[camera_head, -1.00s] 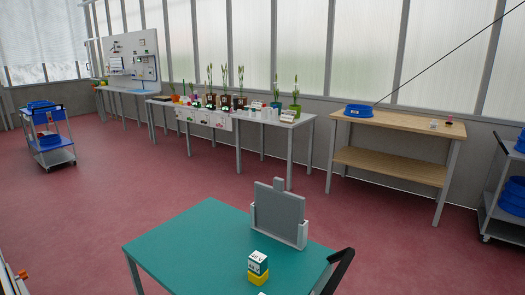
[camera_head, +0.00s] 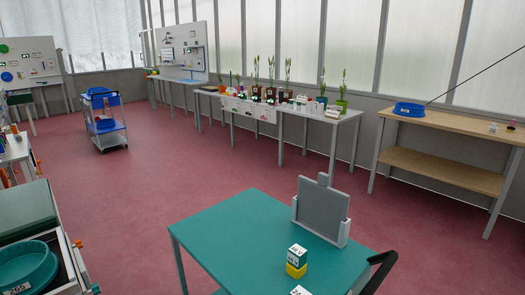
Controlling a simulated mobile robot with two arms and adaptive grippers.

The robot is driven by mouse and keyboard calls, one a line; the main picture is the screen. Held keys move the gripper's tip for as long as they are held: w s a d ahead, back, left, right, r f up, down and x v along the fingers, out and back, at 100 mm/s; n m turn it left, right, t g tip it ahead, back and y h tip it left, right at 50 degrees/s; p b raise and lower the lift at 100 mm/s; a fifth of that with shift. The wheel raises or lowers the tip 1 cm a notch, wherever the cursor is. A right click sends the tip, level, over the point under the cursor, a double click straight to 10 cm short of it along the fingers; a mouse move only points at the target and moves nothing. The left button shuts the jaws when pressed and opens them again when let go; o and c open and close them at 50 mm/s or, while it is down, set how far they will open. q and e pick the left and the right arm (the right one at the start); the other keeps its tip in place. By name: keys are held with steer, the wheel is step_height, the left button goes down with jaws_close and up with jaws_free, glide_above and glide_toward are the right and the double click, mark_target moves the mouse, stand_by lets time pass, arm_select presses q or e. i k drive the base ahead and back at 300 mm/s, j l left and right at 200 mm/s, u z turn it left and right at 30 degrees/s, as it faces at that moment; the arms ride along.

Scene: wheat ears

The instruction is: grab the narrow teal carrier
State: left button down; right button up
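No clearly narrow teal carrier can be made out. A round teal tub (camera_head: 27,263) with a label on its front rim sits at the lower left, cut by the picture's edge. A teal-topped table (camera_head: 226,220) with a black handle at its right stands in front of me. Which of these, if either, is the carrier I cannot tell. Neither of my grippers is in view.
The teal table bears a grey panel (camera_head: 322,207) in a white holder and a white-and-yellow box (camera_head: 296,262). A blue-tiered trolley (camera_head: 102,120), a plant bench (camera_head: 345,118) and a wooden bench (camera_head: 450,118) stand farther back. Red floor (camera_head: 150,185) between is clear.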

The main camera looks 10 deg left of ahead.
mark_target(27, 267)
steer(key=u, duration=2)
